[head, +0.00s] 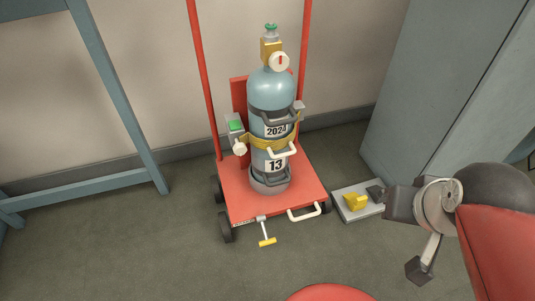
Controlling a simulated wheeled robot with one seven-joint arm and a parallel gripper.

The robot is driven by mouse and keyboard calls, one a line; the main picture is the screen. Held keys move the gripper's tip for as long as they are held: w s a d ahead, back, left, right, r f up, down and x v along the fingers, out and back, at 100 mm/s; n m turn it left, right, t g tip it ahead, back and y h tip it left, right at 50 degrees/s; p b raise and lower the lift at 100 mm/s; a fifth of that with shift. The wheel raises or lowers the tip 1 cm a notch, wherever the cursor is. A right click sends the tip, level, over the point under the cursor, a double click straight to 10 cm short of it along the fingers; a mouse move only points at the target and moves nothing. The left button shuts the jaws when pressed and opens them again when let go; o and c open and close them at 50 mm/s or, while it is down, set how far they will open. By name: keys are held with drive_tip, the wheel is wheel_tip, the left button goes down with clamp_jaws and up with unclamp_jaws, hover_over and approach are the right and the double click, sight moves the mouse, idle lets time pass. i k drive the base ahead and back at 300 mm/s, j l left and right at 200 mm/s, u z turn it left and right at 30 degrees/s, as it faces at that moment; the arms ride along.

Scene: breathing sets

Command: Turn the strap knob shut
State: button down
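A blue-grey gas cylinder (272,92) stands upright on a red cart. A yellow strap (262,143) runs around its middle. To its left, a small pale knob (239,147) sits at strap height, below a grey box with a green face (236,125); it looks like the strap knob, but its turn position is too small to read. My gripper (404,234) is at the right, well apart from the knob and cylinder. Its two dark finger pads are spread, with nothing visible between them.
The red cart (235,197) has upright poles, wheels, a yellow-ended lever (266,238) and a white handle (304,213) in front. A pale plate (346,213) bears a yellow piece (356,202). A grey cabinet (440,90) stands right, a blue-grey frame (125,110) left. Front-left floor is clear.

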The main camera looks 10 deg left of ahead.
sight(239, 149)
drive_tip(key=j+u, duration=0.1)
drive_tip(key=u, duration=0.25)
drive_tip(key=j+u, duration=0.1)
drive_tip(key=u, duration=0.25)
drive_tip(key=j+u, duration=0.1)
drive_tip(key=u, duration=0.25)
